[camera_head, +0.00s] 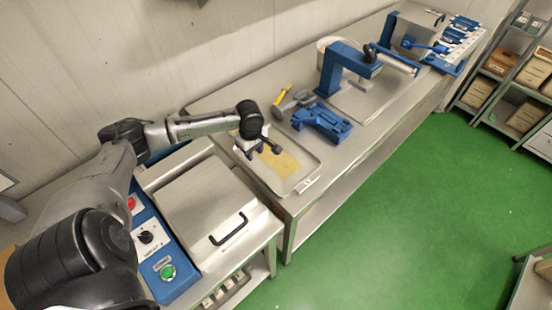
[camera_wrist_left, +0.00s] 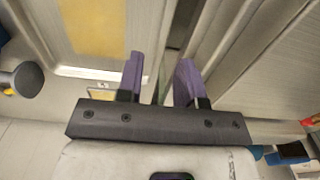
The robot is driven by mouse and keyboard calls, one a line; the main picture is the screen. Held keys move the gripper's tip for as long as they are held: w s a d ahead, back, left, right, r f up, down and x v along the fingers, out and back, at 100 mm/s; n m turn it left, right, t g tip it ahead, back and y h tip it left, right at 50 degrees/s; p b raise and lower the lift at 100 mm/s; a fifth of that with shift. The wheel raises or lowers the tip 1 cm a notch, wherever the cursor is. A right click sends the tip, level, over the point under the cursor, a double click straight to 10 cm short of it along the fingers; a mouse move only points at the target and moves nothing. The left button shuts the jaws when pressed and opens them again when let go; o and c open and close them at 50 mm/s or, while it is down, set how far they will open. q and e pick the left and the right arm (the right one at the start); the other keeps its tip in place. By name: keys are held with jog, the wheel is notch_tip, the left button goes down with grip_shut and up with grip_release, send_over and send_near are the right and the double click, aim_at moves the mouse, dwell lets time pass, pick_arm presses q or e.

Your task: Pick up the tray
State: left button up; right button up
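The tray (camera_head: 304,183) is a shallow metal pan with a yellow slab (camera_head: 286,165) in it. It lies on the near end of the metal table. In the left wrist view the tray (camera_wrist_left: 152,22) and slab (camera_wrist_left: 103,25) show at the upper left. My left gripper (camera_head: 252,155) is at the tray's left side, close to the rim. In the wrist view the purple fingers of my left gripper (camera_wrist_left: 160,65) stand apart with a gap between them, near the tray's edge. I cannot tell whether they touch it. My right gripper is not in view.
A metal box with a black handle (camera_head: 228,230) and a blue control panel (camera_head: 162,256) stand left of the tray. A blue tool (camera_head: 322,123), a yellow-handled tool (camera_head: 282,94) and a blue press (camera_head: 338,70) are further along the table. The green floor (camera_head: 400,210) is clear.

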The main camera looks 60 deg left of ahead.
pick_arm(q)
send_over(255, 171)
jog(key=f, duration=0.5)
jog(key=shift+w+a, duration=0.2)
jog(key=shift+s+d+f+b, duration=0.15)
jog(key=shift+f+b, duration=0.4)
jog(key=shift+f, duration=2.05)
jog(key=shift+s, duration=0.1)
grip_shut()
jog(key=shift+r, duration=0.1)
